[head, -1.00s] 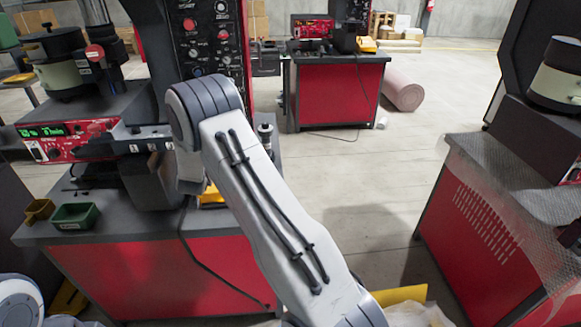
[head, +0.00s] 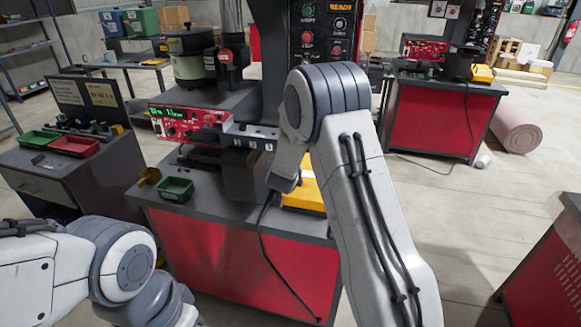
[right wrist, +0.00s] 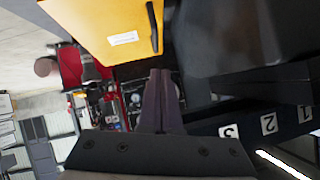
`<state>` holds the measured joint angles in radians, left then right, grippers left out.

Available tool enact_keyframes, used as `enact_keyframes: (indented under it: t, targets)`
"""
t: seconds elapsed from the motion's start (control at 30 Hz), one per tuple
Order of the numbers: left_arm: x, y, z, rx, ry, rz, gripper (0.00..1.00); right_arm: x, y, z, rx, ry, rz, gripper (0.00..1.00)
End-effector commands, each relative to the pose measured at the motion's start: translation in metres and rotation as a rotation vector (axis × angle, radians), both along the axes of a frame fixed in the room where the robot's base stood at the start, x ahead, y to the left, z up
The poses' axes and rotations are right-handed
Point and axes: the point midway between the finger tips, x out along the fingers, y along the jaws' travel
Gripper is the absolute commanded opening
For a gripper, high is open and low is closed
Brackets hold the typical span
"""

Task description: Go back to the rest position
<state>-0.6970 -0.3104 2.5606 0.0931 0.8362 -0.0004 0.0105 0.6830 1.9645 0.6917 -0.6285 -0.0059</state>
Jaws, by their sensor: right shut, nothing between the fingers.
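My right gripper (right wrist: 160,78) shows in the right wrist view with its two dark fingers together and nothing between them. In the head view my right arm reaches up and bends down in front of the red and grey feeder bench (head: 270,265); its gripper is hidden there. In the right wrist view the fingers point toward a yellow box (right wrist: 105,25) and the dark machine, with number labels at the lower right. My left arm shows at the lower left of the head view, but its gripper is out of the picture.
The bench carries a red control unit (head: 190,125), a bowl feeder (head: 190,65), a green bin (head: 175,189) and the yellow box (head: 305,190). A side cabinet (head: 55,180) with green and red trays stands left. Open floor (head: 470,220) lies right of the bench.

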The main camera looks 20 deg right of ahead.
Motion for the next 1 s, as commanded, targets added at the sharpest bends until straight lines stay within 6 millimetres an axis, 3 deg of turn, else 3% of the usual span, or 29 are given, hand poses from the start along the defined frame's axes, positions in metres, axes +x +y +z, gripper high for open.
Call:
enact_keyframes:
  t: [0.3,0.53,0.63,0.73,0.83,0.97,1.0]
  targets:
    - [0.0,0.0,-0.009,0.0,0.0,0.0,0.0,-0.041,0.024,0.028,0.0,-0.003,0.001,0.0]
    - [0.0,0.0,-0.01,0.0,0.0,0.0,0.0,-0.048,0.028,0.033,0.001,-0.002,0.002,0.0]
    - [0.0,0.0,-0.01,0.0,0.0,0.0,0.0,-0.05,0.045,0.035,0.015,0.015,0.051,0.0]
    - [0.0,0.0,-0.009,0.0,0.0,0.0,0.0,-0.06,0.088,0.04,0.051,0.064,0.178,0.0]
    - [0.0,0.0,-0.009,0.0,0.0,0.0,0.0,-0.089,0.151,0.046,0.09,0.159,0.379,0.0]
    - [0.0,0.0,-0.01,0.0,0.0,0.0,0.0,-0.156,0.225,0.052,0.106,0.325,0.665,0.0]
    - [0.0,0.0,-0.01,0.0,0.0,0.0,0.0,-0.182,0.242,0.052,0.101,0.385,0.75,0.0]
